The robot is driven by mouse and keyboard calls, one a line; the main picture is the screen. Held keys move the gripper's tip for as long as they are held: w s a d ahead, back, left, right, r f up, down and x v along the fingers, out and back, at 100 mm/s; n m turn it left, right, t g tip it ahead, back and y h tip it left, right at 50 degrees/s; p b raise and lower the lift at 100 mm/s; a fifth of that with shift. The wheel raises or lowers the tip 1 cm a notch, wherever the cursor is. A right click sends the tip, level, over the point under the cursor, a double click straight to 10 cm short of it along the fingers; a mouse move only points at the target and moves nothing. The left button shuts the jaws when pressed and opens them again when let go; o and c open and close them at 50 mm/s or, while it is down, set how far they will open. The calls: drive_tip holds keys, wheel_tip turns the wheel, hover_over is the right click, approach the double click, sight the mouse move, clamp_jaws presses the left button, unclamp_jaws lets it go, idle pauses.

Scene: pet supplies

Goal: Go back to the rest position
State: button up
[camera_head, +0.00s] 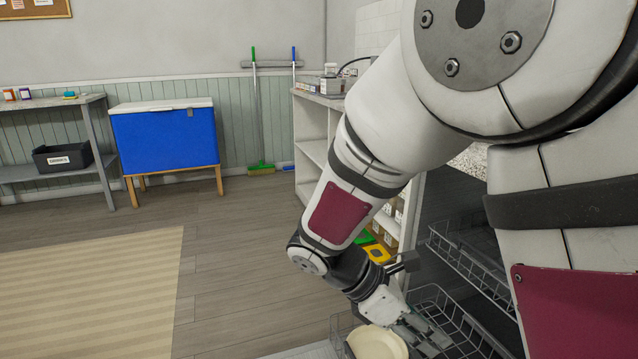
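My arm reaches down from the upper right to the bottom middle of the head view. My gripper (428,338) is low over a wire rack (440,297), beside a round cream dish (376,344). The dish is at the bottom edge, just left of the fingers, and partly cut off. The fingers are small and overlap the rack wires. I cannot tell whether they are open or shut, or whether they touch the dish.
A second wire rack (472,266) sits above and to the right. A white shelf unit (313,151) stands behind my arm. A blue chest (168,137) and a grey table (92,144) stand along the far wall. The floor around the striped rug (90,290) is clear.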

drive_tip(key=s+d+r+m+y, duration=0.4)
drive_tip(key=s+r+m+y, duration=0.2)
drive_tip(key=s+r+m, duration=0.55)
drive_tip(key=s+a+f+m+t+y, duration=0.15)
drive_tip(key=s+m+y, duration=0.4)
drive_tip(key=s, duration=0.75)
wheel_tip(320, 180, up, 34)
drive_tip(key=m+t+h+p, duration=0.1)
drive_tip(key=t+p, duration=0.3)
drive_tip(key=p, duration=2.8)
drive_tip(key=shift+a+h, duration=0.25)
drive_tip(key=shift+h, duration=0.1)
